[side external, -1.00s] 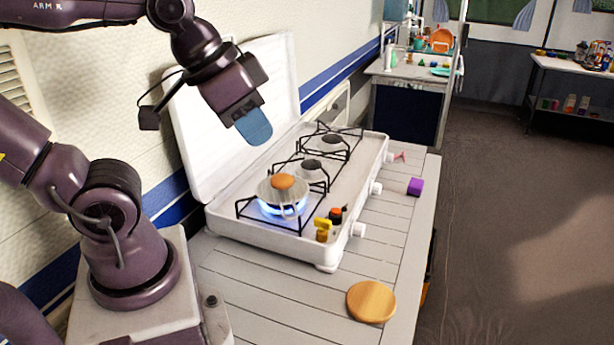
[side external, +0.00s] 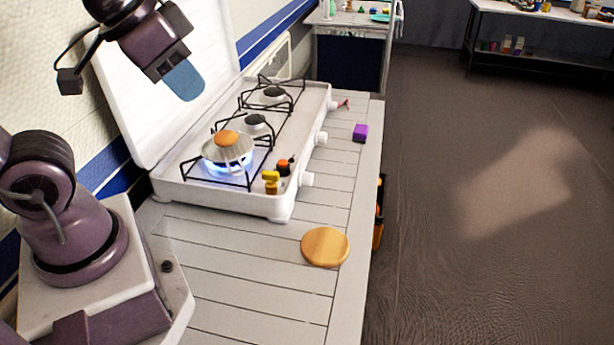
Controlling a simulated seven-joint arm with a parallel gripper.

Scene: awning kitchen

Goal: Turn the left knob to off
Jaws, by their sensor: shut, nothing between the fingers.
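A white gas stove (side external: 278,207) with its lid raised stands on the slatted counter. Three white knobs stick out from its right-hand side. The nearest knob (side external: 307,179) is by the lit burner; the middle knob (side external: 321,138) and far knob (side external: 332,105) lie beyond it. Blue flame (side external: 216,168) burns under a small pan (side external: 212,152) with an orange-brown item in it. My gripper (side external: 186,84) is shut and empty, pointing down above the stove's back side near the lid, well away from the knobs. The knobs' pointer marks are too small to read.
Small yellow (side external: 271,182) and orange-black (side external: 284,166) items sit at the stove's near right corner. A round wooden board (side external: 325,247) lies on the counter in front. A purple block (side external: 361,132) lies right of the knobs. The raised lid (side external: 150,100) stands behind my gripper.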

